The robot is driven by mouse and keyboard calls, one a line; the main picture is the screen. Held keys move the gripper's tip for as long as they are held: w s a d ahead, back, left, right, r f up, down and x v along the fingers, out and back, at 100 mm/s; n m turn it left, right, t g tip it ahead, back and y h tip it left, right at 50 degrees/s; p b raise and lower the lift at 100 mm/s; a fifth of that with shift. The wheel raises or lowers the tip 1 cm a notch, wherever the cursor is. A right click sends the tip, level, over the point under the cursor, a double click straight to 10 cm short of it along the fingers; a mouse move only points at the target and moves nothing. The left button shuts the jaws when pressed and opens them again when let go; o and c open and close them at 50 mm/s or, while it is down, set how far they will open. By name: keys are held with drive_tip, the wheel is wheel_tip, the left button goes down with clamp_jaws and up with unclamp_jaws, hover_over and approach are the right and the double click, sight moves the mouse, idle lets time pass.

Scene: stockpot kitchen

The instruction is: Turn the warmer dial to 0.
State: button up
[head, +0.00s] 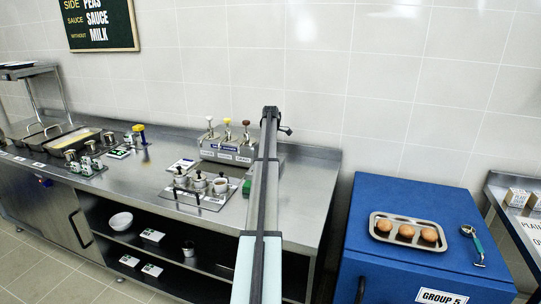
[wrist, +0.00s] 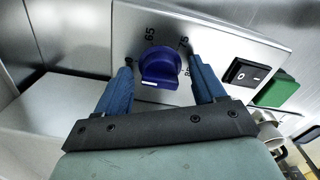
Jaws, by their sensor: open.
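The warmer dial (wrist: 160,66) is a round blue knob with a raised grip on a steel panel (wrist: 222,45) in the wrist view. The numbers 65 and 75 show above it, and another number at its lower right is partly covered. A pale mark shows low on the knob. My gripper (wrist: 162,62) is open, with one blue finger on each side of the dial. Whether the fingers touch it I cannot tell. In the head view my arm crosses in front of the steel sauce warmer (head: 222,151), and the dial is hidden.
A black rocker switch (wrist: 245,73) sits right of the dial, with a green block (wrist: 278,90) beyond it. Sauce pots (head: 200,183) stand on the counter before the warmer. A blue cabinet (head: 390,268) bears a muffin tray (head: 407,219).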

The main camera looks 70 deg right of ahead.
wheel_tip(320, 180, up, 14)
idle(0.7)
drive_tip(key=shift+f, duration=0.1)
idle(0.3)
